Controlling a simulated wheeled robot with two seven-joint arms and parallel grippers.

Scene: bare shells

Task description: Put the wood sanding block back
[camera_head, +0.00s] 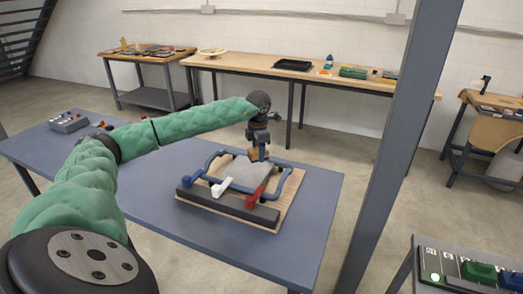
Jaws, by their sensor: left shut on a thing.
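My left arm comes in from the left, and its gripper (259,150) is over the far part of a wooden board (278,208) on the blue-grey table. The gripper is shut on a small tan wood sanding block (254,155), which is partly hidden by the fingers. Below it is a fixture with a blue tubular frame (292,186), a grey plate (246,174), a dark front bar (228,204), a white clamp (221,187) and a red clamp (255,198). I cannot tell whether the block touches the plate. My right gripper is not in view.
The blue-grey table (160,190) has free room left of the board. A grey box with red buttons (69,122) stands at its far left. A dark steel post (398,140) rises right of the table. A long wooden bench (240,64) with a black tray (292,65) stands behind.

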